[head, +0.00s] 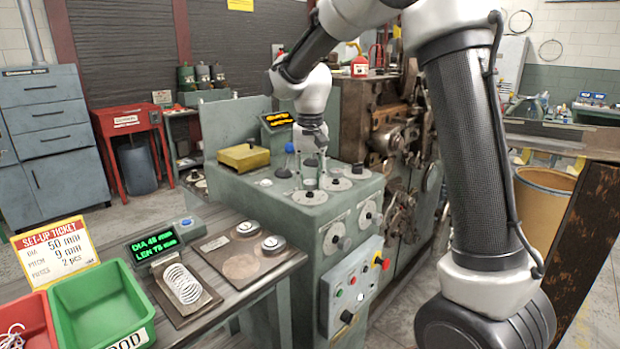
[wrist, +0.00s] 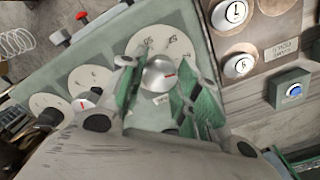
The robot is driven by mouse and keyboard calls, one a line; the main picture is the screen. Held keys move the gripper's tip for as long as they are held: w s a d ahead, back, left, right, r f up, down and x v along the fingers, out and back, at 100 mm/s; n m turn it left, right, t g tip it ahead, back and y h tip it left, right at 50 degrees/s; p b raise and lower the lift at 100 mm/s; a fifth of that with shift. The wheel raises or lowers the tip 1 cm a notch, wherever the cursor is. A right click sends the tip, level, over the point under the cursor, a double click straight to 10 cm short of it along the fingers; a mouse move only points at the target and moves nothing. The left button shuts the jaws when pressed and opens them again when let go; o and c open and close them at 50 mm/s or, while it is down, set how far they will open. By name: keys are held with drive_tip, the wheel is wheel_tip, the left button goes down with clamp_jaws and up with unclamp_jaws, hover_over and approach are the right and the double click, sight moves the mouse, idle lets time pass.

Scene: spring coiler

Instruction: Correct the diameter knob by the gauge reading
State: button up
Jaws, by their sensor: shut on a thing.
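My gripper (head: 311,178) reaches down onto the top of the green coiler cabinet (head: 262,205). In the wrist view its green-lined fingers close on both sides of a silver knob (wrist: 158,75) with a red mark. The knob sits on a pale dial plate (wrist: 178,40) with numbers, partly hidden by the fingers. The gauge display (head: 153,243) has green text, DIA in the forties, apparently 48, and LEN about 78; the last digits are hard to read. A coiled spring (head: 181,284) lies on the plate before it. The set-up ticket (head: 56,249) shows DIA 50 mm, pitch 9 mm, 2 pcs.
Other dial knobs (wrist: 82,100) stand beside the held one. A front panel (head: 352,285) carries buttons and a red knob. A green bin (head: 98,305) and a red bin (head: 22,322) stand at the bench's left. A yellow box (head: 243,157) sits on the cabinet.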

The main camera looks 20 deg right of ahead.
sight(310, 181)
drive_tip(key=shift+r, duration=0.1)
idle(0.4)
drive_tip(key=o, duration=1.1)
drive_tip(key=shift+c, duration=0.2)
wheel_tip(310, 181, up, 12)
